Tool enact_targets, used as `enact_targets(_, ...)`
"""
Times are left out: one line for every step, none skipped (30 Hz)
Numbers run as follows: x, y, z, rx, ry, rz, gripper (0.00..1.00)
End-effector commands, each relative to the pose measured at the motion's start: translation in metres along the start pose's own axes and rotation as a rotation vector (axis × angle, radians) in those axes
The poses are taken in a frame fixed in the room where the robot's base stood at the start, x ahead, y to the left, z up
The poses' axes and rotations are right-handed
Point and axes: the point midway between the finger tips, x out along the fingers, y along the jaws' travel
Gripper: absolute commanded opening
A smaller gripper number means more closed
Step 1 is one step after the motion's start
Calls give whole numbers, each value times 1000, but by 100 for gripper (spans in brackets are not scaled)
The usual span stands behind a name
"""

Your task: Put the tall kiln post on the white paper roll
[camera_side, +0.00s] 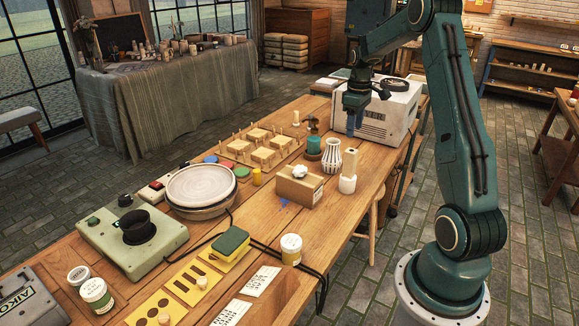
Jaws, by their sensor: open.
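The tall kiln post (350,163), a cream upright block, stands on end on top of the white paper roll (347,185), a short white cylinder on the wooden table. The post looks upright and appears to rest on the roll's top. My gripper (352,131) hangs above and slightly behind the post, pointing down. It is open and empty, with a visible gap between it and the post.
Left of the roll are a cardboard box (299,188) with a white lump on it and a black-and-white vase (331,157). A white kiln-like box (386,112) is behind right. The table's right edge is close.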

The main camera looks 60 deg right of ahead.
Motion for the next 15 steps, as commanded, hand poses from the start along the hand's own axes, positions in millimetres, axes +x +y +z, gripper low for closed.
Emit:
enact_targets(-1, -1, 0, 0, 1, 1, 54)
enact_targets(-1, -2, -1, -1, 1, 1, 54)
enact_targets(-3, -3, -1, -1, 3, 3, 54)
enact_targets(-5, -5, -2, -1, 5, 5, 54)
enact_targets(-7, -8, -3, -1, 7, 7, 54)
enact_targets(-11, -12, -4, -2, 10, 10, 54)
enact_targets(-14, -16, -5, -3, 12, 13, 54)
enact_targets(-18, -20, -6, -4, 16, 17, 54)
enact_targets(-24, -27, -8, -4, 22, 22, 54)
enact_targets(-28, -34, -9, -4, 27, 26, 54)
enact_targets(-34, -40, -10, -6, 32, 31, 54)
enact_targets(-41, -50, -12, -5, 40, 37, 54)
enact_targets(-47, -58, -13, -7, 47, 42, 54)
enact_targets(-53, -66, -13, -6, 54, 46, 54)
enact_targets(-61, -78, -14, -7, 64, 53, 54)
